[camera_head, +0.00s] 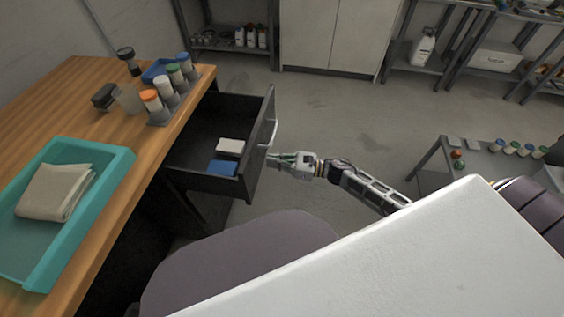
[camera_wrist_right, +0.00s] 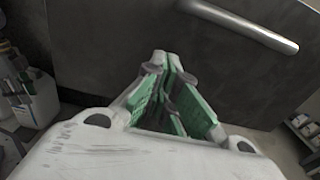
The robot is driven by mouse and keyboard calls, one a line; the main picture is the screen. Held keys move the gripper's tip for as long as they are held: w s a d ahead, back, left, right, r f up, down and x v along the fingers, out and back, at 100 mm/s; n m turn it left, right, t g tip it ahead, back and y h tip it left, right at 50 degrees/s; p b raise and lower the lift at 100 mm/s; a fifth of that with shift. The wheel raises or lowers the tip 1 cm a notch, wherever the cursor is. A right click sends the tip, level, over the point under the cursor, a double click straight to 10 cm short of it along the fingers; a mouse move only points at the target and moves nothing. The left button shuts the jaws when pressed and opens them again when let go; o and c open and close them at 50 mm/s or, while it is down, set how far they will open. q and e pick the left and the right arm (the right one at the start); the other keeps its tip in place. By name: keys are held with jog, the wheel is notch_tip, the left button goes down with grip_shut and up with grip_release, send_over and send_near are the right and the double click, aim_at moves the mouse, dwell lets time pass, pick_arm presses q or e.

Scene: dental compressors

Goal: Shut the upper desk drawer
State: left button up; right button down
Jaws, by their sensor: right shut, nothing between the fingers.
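The upper desk drawer (camera_head: 190,180) is dark and stands pulled well out from the wooden desk (camera_head: 88,100). Inside it lie a white box (camera_head: 230,147) and a blue box (camera_head: 222,168). Its front panel carries a light bar handle (camera_head: 268,134), which also shows at the top right of the right wrist view (camera_wrist_right: 245,24). My right gripper (camera_head: 270,159) is shut and empty, its fingertips close to the outer face of the drawer front, below the handle. In the right wrist view its green-padded fingers (camera_wrist_right: 168,65) point at the dark panel (camera_wrist_right: 105,45); contact is unclear. My left gripper is not in view.
On the desk are a teal tray (camera_head: 118,168) with a folded cloth (camera_head: 55,190) and several capped jars (camera_head: 152,102) near the edge by the drawer. A low grey table (camera_head: 490,165) with small bottles stands right. The floor (camera_head: 340,120) beyond my right arm is clear.

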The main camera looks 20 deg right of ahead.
jog(key=shift+x, duration=0.95)
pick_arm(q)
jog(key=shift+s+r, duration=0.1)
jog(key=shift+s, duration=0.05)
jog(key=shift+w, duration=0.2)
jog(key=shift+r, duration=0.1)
pick_arm(e)
jog(key=shift+w+a, duration=0.1)
jog(key=shift+a, duration=0.05)
